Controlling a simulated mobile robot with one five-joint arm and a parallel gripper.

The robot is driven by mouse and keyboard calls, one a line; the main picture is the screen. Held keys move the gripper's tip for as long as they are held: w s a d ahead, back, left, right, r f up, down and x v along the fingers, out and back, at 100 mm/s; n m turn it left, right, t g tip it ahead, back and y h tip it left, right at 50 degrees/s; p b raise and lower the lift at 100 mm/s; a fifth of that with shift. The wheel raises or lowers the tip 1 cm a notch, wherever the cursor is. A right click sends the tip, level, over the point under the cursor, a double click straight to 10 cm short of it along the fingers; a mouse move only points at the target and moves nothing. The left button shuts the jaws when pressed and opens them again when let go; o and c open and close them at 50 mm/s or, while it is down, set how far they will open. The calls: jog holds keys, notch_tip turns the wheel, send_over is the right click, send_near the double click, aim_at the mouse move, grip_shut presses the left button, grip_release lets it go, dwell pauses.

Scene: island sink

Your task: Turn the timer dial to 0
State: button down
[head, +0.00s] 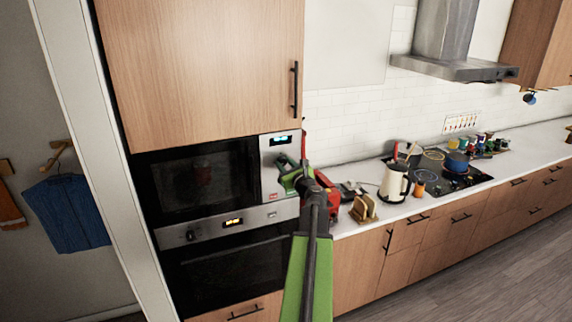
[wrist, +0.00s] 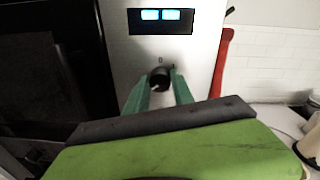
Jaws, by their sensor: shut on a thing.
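The timer dial (wrist: 159,77) is a small black knob on the silver control panel of the microwave, below a lit blue display (wrist: 160,16). A small mark like a 0 shows just above the dial in the wrist view. My gripper (wrist: 160,84) has its two green fingers on either side of the dial, shut on it. The dial's pointer cannot be made out.
The microwave's dark door (head: 203,180) is left of the panel, with an oven (head: 238,265) below. A red object (wrist: 224,62) stands close to the panel's right side. A cream kettle (head: 394,185) and other items stand on the counter to the right.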

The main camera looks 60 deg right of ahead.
jog(key=n, duration=0.5)
jog(key=shift+a+n, duration=0.1)
jog(key=shift+n, duration=0.2)
jog(key=n, duration=0.5)
jog(key=shift+f+g, duration=0.1)
jog(key=shift+g, duration=0.2)
jog(key=n, duration=0.6)
jog(key=shift+a+f+h, duration=0.1)
jog(key=shift+h, duration=0.2)
jog(key=n, duration=0.5)
jog(key=shift+f+n, duration=0.1)
jog(key=shift+n, duration=0.2)
jog(key=n, duration=0.5)
jog(key=shift+h+b, duration=0.3)
jog(key=n, duration=0.6)
jog(key=shift+b, duration=0.3)
jog(key=n, duration=0.6)
jog(key=shift+s+d, duration=0.1)
jog(key=shift+d, duration=0.1)
jog(key=n, duration=0.6)
jog(key=shift+d, duration=0.1)
jog(key=shift+n, duration=0.3)
